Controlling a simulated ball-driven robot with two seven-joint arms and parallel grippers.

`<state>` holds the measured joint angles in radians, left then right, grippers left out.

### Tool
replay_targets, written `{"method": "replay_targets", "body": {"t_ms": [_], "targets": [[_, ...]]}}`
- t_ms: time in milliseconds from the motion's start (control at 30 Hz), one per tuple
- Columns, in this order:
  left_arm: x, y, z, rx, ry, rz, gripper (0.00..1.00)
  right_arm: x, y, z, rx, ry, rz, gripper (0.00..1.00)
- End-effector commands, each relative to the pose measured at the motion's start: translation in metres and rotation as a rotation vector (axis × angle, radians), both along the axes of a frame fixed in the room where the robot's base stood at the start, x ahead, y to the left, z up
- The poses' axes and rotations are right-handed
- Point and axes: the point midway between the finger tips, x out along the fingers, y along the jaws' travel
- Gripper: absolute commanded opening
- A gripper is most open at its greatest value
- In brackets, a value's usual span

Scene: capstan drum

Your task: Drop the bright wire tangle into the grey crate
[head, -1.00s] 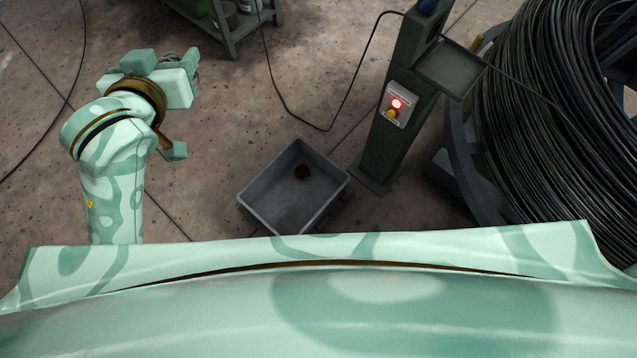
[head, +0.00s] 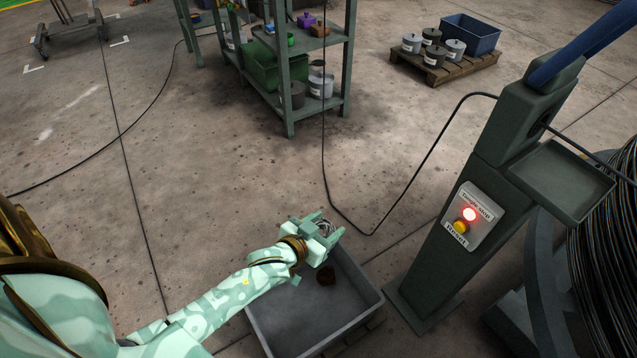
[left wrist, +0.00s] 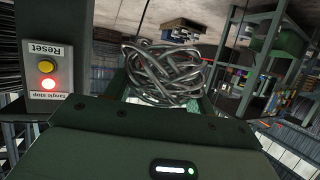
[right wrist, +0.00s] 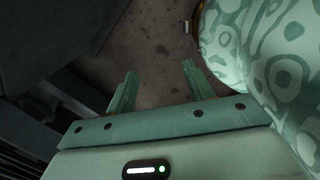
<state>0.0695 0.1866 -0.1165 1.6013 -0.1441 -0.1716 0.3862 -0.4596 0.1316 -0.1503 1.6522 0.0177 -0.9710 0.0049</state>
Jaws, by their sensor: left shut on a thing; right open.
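The bright wire tangle (left wrist: 165,72) is a silvery knot of looped wire between the fingers of my left gripper in the left wrist view. My right gripper (right wrist: 160,78) is open and empty in the right wrist view.
A dark green post (head: 440,240) with a lit red light and yellow button (head: 461,226) stands right of the crate. A large coil of black wire (head: 610,250) is at the far right. A shelf (head: 290,75) stands behind.

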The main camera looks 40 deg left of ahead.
Motion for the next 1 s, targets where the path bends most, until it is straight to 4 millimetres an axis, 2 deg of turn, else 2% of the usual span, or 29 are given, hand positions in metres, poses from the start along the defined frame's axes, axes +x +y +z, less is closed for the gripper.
{"method": "replay_targets", "body": {"t_ms": [33, 100, 200, 300, 400, 567, 767, 1000], "targets": [[-0.008, 0.005, -0.060, 0.004, 0.030, -0.007, 0.30, 0.001, -0.002, -0.018, -0.014, 0.019, 0.013, 0.52], [-0.016, 0.012, -0.103, 0.002, 0.034, -0.018, 0.30, 0.010, -0.005, -0.019, -0.037, 0.024, 0.031, 0.52], [-0.029, 0.019, -0.153, 0.000, 0.039, -0.032, 0.30, 0.021, -0.010, -0.018, -0.067, 0.028, 0.053, 0.52], [-0.040, 0.025, -0.187, -0.005, 0.039, -0.043, 0.30, 0.029, -0.014, -0.015, -0.090, 0.031, 0.069, 0.52], [-0.048, 0.028, -0.205, -0.008, 0.035, -0.050, 0.30, 0.034, -0.016, -0.011, -0.105, 0.030, 0.079, 0.52], [-0.052, 0.030, -0.215, -0.012, 0.032, -0.054, 0.30, 0.041, -0.015, -0.006, -0.104, 0.016, 0.080, 0.52], [-0.053, 0.030, -0.230, -0.013, 0.034, -0.054, 0.30, 0.057, 0.004, -0.006, -0.041, -0.054, 0.060, 0.52], [-0.053, 0.029, -0.254, -0.012, 0.036, -0.055, 0.30, 0.087, 0.033, 0.001, 0.071, -0.180, 0.019, 0.52]]}}
